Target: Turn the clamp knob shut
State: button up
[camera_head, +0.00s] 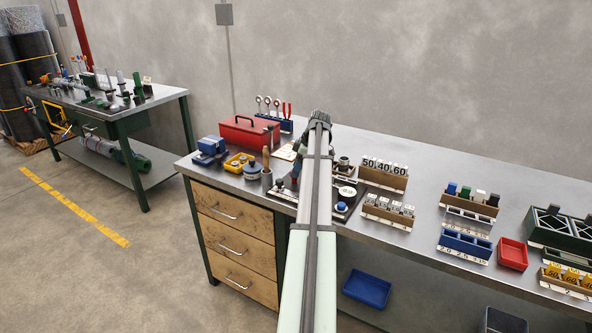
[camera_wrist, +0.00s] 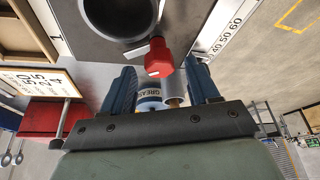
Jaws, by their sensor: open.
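A red clamp knob (camera_wrist: 158,57) shows in the wrist view, at the edge of a grey plate beside a round dark opening (camera_wrist: 118,14). My gripper (camera_wrist: 160,72) is open, with one blue finger on each side of the knob's picture position. The knob appears just beyond the fingertips, and I cannot tell whether either finger touches it. In the head view my arm reaches over the bench and hides the knob and most of the fixture under it.
A can marked GREASE (camera_wrist: 150,96) and a metal cylinder (camera_wrist: 174,88) show between the fingers in the wrist view. A numbered scale (camera_wrist: 228,30) lies right of the knob. On the bench stand a red toolbox (camera_head: 250,132), number-card racks (camera_head: 384,174) and a red tray (camera_head: 512,254).

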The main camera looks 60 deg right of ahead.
jog(key=shift+w+a+f, duration=0.1)
jog(key=shift+w+f, duration=0.1)
jog(key=shift+f, duration=0.4)
jog(key=c, duration=1)
